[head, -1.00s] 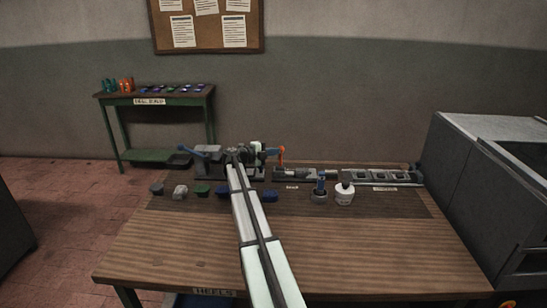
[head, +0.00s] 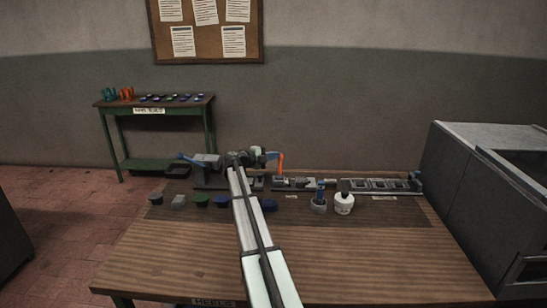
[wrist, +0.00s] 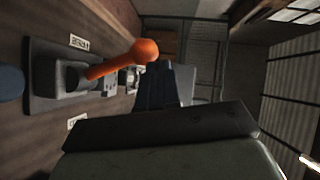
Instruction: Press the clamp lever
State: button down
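An orange lever with a round ball knob (wrist: 146,51) rises at a slant from a dark metal base (wrist: 60,82) in the wrist view. The same orange lever (head: 281,163) shows in the head view, at the right of the bench fixture. A blue lever (head: 188,158) is on the grey press at the fixture's left. My gripper (wrist: 165,88) looks dark in the wrist view, beside the orange knob, with a visible gap at the base side; contact cannot be told. In the head view my arm hides the fixture's middle. The finger opening is unclear.
Several small blocks, including a green one (head: 200,201), lie along the bench's front mat. A blue-topped holder (head: 319,197) and a white bottle (head: 344,203) stand right of my arm. A rail of dark trays (head: 375,185) lies behind. The bench's front (head: 380,265) is clear.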

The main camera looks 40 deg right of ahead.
jog(key=shift+w+d, duration=0.25)
jog(key=shift+w, duration=0.05)
jog(key=a+r, duration=0.2)
jog(key=a, duration=0.4)
jog(key=a+r, duration=0.3)
jog(key=a, duration=0.3)
jog(key=shift+a+r, duration=0.2)
jog(key=shift+r, duration=0.05)
